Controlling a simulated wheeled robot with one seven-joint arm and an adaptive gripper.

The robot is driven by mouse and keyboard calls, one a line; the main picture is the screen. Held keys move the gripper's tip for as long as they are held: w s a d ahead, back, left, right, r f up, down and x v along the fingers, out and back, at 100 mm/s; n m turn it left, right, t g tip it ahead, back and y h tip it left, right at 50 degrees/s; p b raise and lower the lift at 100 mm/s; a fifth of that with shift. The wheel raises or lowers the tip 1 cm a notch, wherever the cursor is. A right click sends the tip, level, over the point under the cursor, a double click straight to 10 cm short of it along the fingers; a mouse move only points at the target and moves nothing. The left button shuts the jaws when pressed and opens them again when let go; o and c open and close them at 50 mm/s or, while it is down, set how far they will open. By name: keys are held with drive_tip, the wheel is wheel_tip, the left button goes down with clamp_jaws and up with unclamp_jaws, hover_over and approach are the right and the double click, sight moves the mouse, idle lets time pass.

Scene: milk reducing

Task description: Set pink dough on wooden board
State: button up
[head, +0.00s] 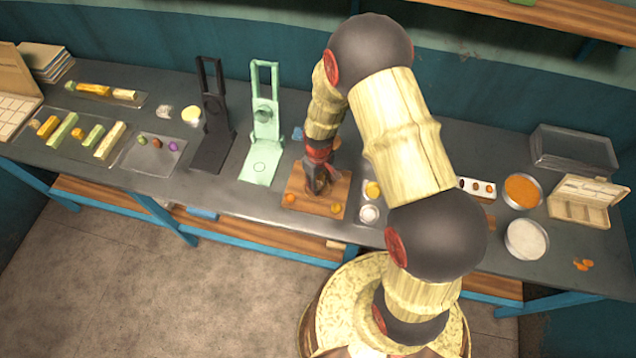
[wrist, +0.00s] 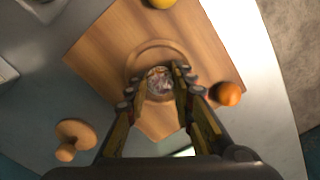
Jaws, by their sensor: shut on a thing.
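My gripper (head: 316,186) is over the board. In the wrist view its fingers (wrist: 162,84) close around a small round, mottled pinkish-grey piece (wrist: 159,80), within the ring's outline. I cannot tell for sure that this piece is the pink dough, or whether it touches the board. In the head view my gripper hides it.
An orange ball (wrist: 228,94) and a yellow ball (wrist: 160,3) sit near the board's edges. A wooden knobbed tool (wrist: 73,136) lies beside it. The green press (head: 263,135) and black press (head: 212,130) stand to the left. Bowls (head: 523,190) are at right.

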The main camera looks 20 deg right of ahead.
drive_tip(key=shift+f, duration=0.15)
drive_tip(key=o, duration=1)
drive_tip(key=shift+o, duration=1)
drive_tip(key=o, duration=0.3)
drive_tip(key=shift+r+p, duration=2)
drive_tip(key=shift+r, duration=1.55)
